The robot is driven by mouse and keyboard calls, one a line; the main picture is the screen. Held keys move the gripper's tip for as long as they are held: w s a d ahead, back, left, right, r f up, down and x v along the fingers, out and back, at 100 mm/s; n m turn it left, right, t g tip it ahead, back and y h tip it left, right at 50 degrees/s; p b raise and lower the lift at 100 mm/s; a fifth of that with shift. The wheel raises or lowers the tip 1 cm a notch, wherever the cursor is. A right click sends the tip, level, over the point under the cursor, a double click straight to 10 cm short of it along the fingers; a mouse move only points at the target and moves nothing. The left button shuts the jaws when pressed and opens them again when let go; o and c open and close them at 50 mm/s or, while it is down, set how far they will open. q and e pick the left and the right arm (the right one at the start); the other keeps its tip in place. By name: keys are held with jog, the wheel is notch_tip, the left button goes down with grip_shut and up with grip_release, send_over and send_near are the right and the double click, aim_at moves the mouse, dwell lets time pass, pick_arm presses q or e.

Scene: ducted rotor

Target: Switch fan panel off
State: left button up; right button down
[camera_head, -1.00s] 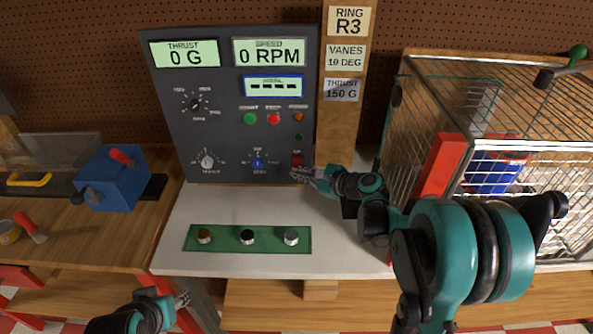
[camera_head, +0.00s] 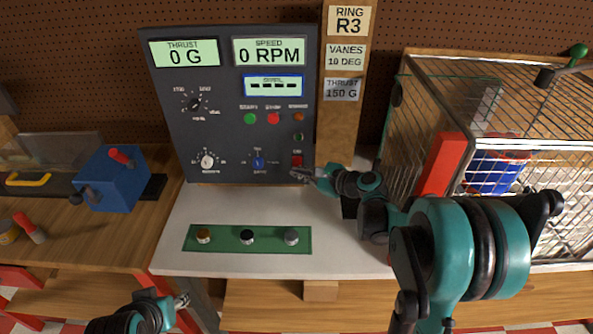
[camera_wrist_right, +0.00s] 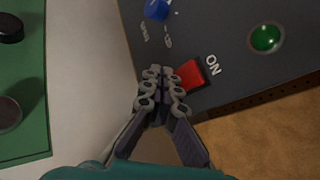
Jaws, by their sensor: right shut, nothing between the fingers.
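The dark grey fan panel (camera_head: 225,130) stands upright at the back of the white bench. Its displays read 0 G and 0 RPM. A red switch (camera_head: 297,160) sits at its lower right corner; in the right wrist view the red switch (camera_wrist_right: 191,75) has "ON" printed beside it. My right gripper (camera_head: 298,174) is shut and empty, its fingertips just below the switch. In the wrist view the right fingertips (camera_wrist_right: 164,72) are close beside the switch; I cannot tell whether they touch. My left gripper (camera_head: 184,300) is low at the front left, too small to read.
A green strip (camera_head: 221,245) with several round knobs lies on the white bench (camera_head: 185,215). A wire cage (camera_head: 545,170) with a red block (camera_head: 441,165) stands at the right. A wooden post (camera_head: 338,125) rises beside the panel. A blue box (camera_head: 112,180) is at the left.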

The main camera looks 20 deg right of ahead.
jog(key=shift+w+d+f, duration=0.15)
jog(key=shift+w, duration=0.25)
dwell(0.3)
jog(key=shift+s+a+r, duration=0.15)
jog(key=shift+s+r, duration=0.05)
jog(key=shift+s, duration=0.2)
jog(key=shift+s+a+r, duration=0.1)
jog(key=shift+s+r, duration=0.05)
jog(key=shift+s, duration=0.25)
jog(key=s, duration=0.1)
jog(key=s+r+p, duration=0.1)
jog(key=s, duration=0.1)
jog(key=s+a+r+p, duration=0.1)
jog(key=shift+s+a, duration=0.1)
jog(key=shift+s, duration=0.1)
dwell(0.6)
